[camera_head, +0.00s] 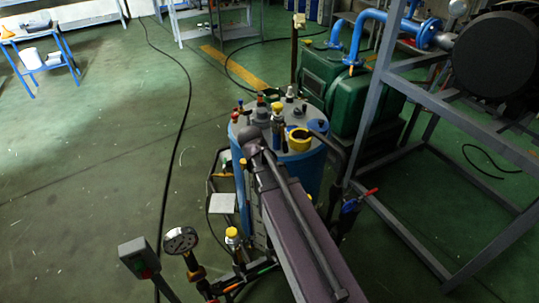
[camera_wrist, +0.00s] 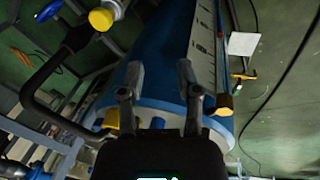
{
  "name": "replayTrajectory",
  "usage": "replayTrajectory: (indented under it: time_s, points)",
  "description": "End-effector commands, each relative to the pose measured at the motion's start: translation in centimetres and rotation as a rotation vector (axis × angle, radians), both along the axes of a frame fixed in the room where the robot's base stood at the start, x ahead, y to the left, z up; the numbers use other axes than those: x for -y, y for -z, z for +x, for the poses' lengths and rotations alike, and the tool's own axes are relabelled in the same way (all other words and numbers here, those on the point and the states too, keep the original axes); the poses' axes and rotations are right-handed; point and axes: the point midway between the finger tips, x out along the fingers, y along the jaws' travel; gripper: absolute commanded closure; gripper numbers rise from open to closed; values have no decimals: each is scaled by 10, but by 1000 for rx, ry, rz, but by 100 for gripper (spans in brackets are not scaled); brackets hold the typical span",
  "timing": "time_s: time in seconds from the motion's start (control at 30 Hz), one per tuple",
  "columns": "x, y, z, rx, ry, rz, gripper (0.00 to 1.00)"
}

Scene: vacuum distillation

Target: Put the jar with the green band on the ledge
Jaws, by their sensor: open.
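My gripper (camera_wrist: 160,68) is open in the wrist view, its two fingers apart with nothing between them. The blue side of a drum lies beyond the fingers. In the head view my arm reaches over the blue drum (camera_head: 313,170), and the gripper itself cannot be made out. Several small capped items stand on the drum's top, among them a yellow-and-dark fitting (camera_head: 277,115). I cannot make out a green band on any of them. A pale flat plate (camera_head: 222,203), possibly the ledge, is left of the drum; it also shows in the wrist view (camera_wrist: 243,44).
A pressure gauge (camera_head: 180,240) and a yellow-topped fitting (camera_head: 232,237) are at the front left. A green machine (camera_head: 335,88) stands behind the drum. A grey metal frame (camera_head: 420,245) is at the right. Green floor at the left is mostly clear, with a black cable (camera_head: 185,100).

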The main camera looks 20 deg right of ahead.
Motion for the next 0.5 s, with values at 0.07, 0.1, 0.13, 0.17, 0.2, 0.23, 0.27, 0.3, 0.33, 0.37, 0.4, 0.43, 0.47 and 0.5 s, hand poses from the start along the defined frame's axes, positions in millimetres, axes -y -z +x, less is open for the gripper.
replayTrajectory:
  time_s: [0.07,0.1,0.13,0.17,0.2,0.23,0.27,0.3,0.33,0.37,0.4,0.43,0.47,0.5]
  points:
    - [-7,3,-27,-21,-89,77,56]
    - [-11,4,-35,-29,-133,111,56]
    - [-14,5,-40,-31,-163,136,56]
    - [-16,5,-45,-35,-191,157,56]
    - [-19,6,-50,-37,-223,182,56]
    - [-21,6,-54,-38,-245,199,56]
    - [-23,6,-57,-39,-263,214,56]
    - [-25,6,-60,-39,-284,230,56]
    - [-20,6,-61,-39,-295,239,56]
    - [-17,6,-63,-38,-303,247,56]
    - [-17,6,-64,-37,-312,254,56]
    - [-17,6,-64,-37,-317,257,56]
    - [-17,6,-65,-37,-320,260,56]
    - [-18,6,-64,-37,-323,262,56]
